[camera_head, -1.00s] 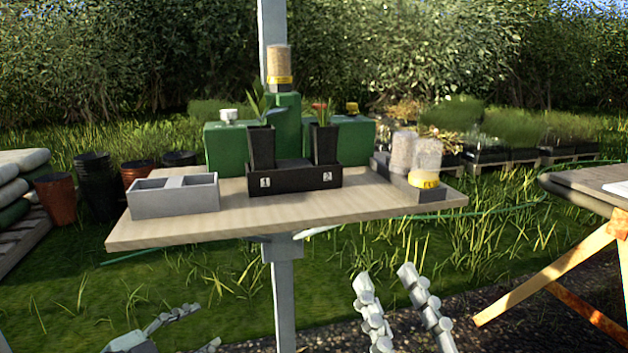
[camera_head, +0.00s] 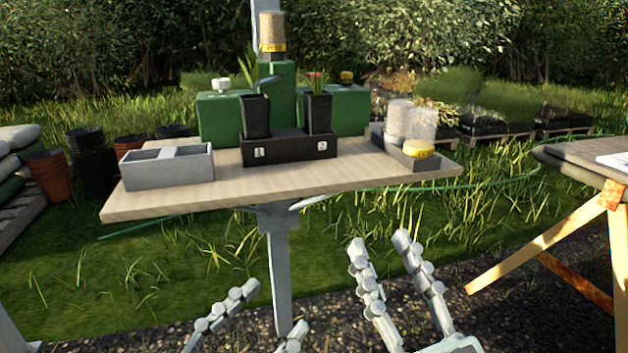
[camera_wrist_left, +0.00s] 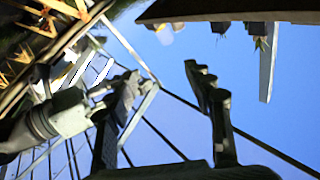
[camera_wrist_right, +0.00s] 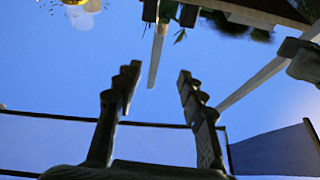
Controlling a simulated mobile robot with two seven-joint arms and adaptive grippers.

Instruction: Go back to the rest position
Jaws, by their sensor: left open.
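My left gripper (camera_head: 275,308) is in front of and below the workbench, at the lower middle of the head view, with its fingers spread and nothing between them. Its spread fingers also show in the left wrist view (camera_wrist_left: 165,80). My right gripper (camera_head: 379,243) is to its right, also below and in front of the bench, fingers apart and empty. In the right wrist view (camera_wrist_right: 155,75) its fingers stand apart against the sky. Neither gripper touches the bench or anything on it.
The wooden bench (camera_head: 140,203) stands on a grey post (camera_head: 279,270). It carries a grey divided tray (camera_head: 165,172), a black pot holder (camera_head: 290,150) with two plant pots, green boxes (camera_head: 277,95) and jars (camera_head: 424,122). Another table (camera_head: 575,155) is at right.

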